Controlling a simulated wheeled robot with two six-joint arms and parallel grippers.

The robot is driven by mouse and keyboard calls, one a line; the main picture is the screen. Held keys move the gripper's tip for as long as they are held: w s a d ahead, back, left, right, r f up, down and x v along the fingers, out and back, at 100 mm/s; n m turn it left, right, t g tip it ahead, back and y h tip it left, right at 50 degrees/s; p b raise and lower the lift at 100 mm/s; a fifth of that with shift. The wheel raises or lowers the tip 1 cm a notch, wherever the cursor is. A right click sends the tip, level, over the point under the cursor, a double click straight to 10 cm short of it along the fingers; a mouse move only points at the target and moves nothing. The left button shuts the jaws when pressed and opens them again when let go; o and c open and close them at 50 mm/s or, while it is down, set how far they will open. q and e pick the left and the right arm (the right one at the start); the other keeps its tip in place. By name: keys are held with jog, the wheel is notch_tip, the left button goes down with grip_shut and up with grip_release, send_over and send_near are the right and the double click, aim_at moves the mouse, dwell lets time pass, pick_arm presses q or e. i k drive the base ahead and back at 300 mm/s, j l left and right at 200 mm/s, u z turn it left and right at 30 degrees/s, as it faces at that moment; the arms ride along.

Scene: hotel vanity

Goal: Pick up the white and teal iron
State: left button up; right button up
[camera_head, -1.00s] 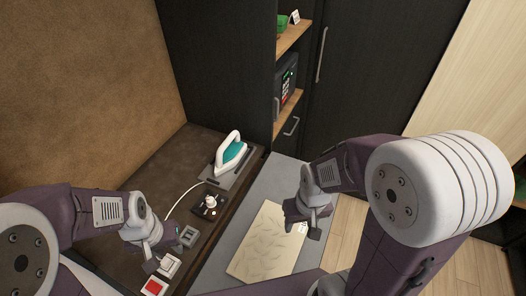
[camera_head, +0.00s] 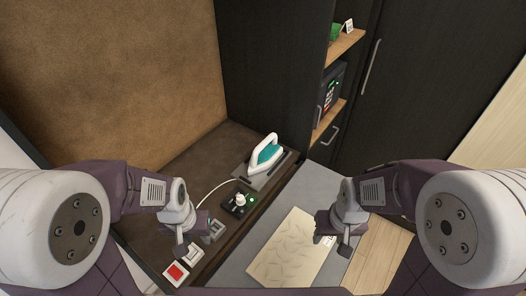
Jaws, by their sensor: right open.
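The white and teal iron (camera_head: 265,155) stands on a grey rest plate (camera_head: 254,178) towards the back of the dark counter. A white cord runs from it to the left. My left gripper (camera_head: 188,247) is over the front of the counter, well short of the iron, near small switch boxes; its jaw opening is too small to tell. My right gripper (camera_head: 332,244) is open and empty above the grey surface, at the right edge of the patterned board. Neither gripper touches the iron.
A black control box with a white knob (camera_head: 239,201) sits in front of the iron. A patterned cream board (camera_head: 291,250) lies on the grey surface (camera_head: 314,186). A red-button box (camera_head: 176,273) is at the front. Shelves with a dark safe (camera_head: 331,88) stand behind right.

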aim_at(265, 155)
jog(key=i+l+u, duration=0.2)
jog(key=l+u, duration=0.25)
jog(key=i+l+u, duration=0.1)
jog(key=l+u, duration=0.2)
jog(key=u, duration=0.15)
jog(key=l+u, duration=0.85)
jog(key=k+l+u, duration=0.1)
jog(key=l+u, duration=0.35)
jog(key=k+l+u, duration=0.15)
jog(key=l+u, duration=0.3)
jog(key=k+l+u, duration=0.2)
jog(key=l+u, duration=0.25)
jog(key=k+l+u, duration=0.2)
jog(key=u, duration=0.25)
jog(key=k, duration=0.05)
